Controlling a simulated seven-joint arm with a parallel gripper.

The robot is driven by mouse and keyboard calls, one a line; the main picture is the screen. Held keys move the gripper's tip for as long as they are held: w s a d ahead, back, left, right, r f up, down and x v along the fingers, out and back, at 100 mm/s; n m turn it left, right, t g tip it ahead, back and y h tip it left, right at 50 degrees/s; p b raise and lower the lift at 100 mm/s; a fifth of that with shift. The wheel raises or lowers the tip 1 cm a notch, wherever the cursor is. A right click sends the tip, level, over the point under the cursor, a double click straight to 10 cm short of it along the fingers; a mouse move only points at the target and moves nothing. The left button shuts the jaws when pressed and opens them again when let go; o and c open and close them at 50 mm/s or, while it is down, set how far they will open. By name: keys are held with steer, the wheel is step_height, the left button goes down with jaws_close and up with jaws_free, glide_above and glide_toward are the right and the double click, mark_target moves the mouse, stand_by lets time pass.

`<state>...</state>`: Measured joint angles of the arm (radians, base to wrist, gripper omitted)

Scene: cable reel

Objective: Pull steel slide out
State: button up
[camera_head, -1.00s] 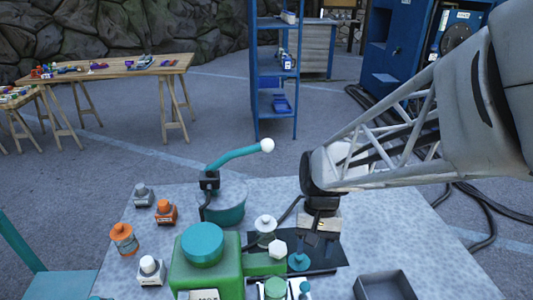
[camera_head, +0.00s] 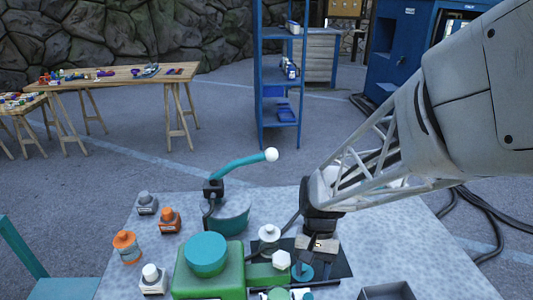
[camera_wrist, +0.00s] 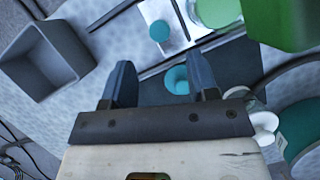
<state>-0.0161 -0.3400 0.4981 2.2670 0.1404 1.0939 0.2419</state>
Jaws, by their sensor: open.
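A small teal knob (camera_head: 303,273) stands on a dark plate (camera_head: 335,263) at the front of the workbench. The knob also shows in the wrist view (camera_wrist: 176,80), lying between the lines of my two fingers. My gripper (camera_head: 312,257) is over the dark plate, close to the knob, with its jaws open and empty; its spread fingers fill the middle of the wrist view (camera_wrist: 160,70). Thin metal rail edges cross beyond the fingers there, beside a white plate (camera_wrist: 172,46) with a teal cylinder (camera_wrist: 160,30). I cannot tell which metal piece is the steel slide.
A green box with a teal top (camera_head: 206,252) stands left of the plate. A white hexagonal knob (camera_head: 281,259) and a round white knob (camera_head: 269,233) are close by. A teal lever (camera_head: 243,164) rises behind. A grey open tray (camera_head: 388,293) sits at front right.

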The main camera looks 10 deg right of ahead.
mark_target(309, 295)
steer(key=shift+x, duration=3.05)
steer(key=shift+r, duration=0.1)
jaws_close()
